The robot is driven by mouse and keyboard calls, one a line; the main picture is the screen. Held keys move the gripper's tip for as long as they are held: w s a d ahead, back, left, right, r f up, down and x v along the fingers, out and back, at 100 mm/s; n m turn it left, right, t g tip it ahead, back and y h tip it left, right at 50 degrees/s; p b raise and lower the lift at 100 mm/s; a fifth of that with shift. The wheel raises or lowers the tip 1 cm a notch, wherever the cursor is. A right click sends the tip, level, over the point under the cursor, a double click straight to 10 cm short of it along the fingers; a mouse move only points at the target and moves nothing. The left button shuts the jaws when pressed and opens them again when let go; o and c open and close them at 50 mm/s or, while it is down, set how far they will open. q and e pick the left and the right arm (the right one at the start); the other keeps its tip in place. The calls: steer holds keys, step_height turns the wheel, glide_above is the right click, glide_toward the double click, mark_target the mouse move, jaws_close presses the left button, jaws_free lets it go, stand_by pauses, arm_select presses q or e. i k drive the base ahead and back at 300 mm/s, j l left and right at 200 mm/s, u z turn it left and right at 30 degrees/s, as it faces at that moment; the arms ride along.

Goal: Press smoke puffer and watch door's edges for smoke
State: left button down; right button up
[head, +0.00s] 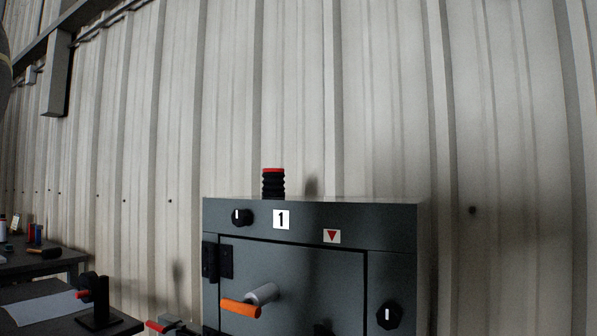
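The smoke puffer (272,185), a black ribbed bellows with a red top, stands upright on top of a dark grey cabinet (392,238). Nothing touches it. The cabinet door (300,262) looks closed, with a dark seam along its top and right edges. An orange-gripped handle (241,307) sticks out from the door. I see no smoke along the visible edges. The lower part of the door is cut off by the frame. Neither of my grippers is in view.
The cabinet carries black knobs (242,217) (389,315), a "1" label (281,219) and a red triangle label (332,236). A dark bench (112,325) with tools and paper stands at the left. A corrugated wall (510,150) rises behind.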

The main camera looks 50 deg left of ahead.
mark_target(274, 170)
steer(key=k+j, duration=0.15)
steer(key=j, duration=0.25)
steer(key=k+j+z, duration=0.1)
steer(key=j, duration=0.3)
steer(key=k+j, duration=0.2)
steer(key=j, duration=0.15)
steer(key=k+j+z, duration=0.1)
steer(key=j, duration=0.3)
steer(key=k, duration=0.05)
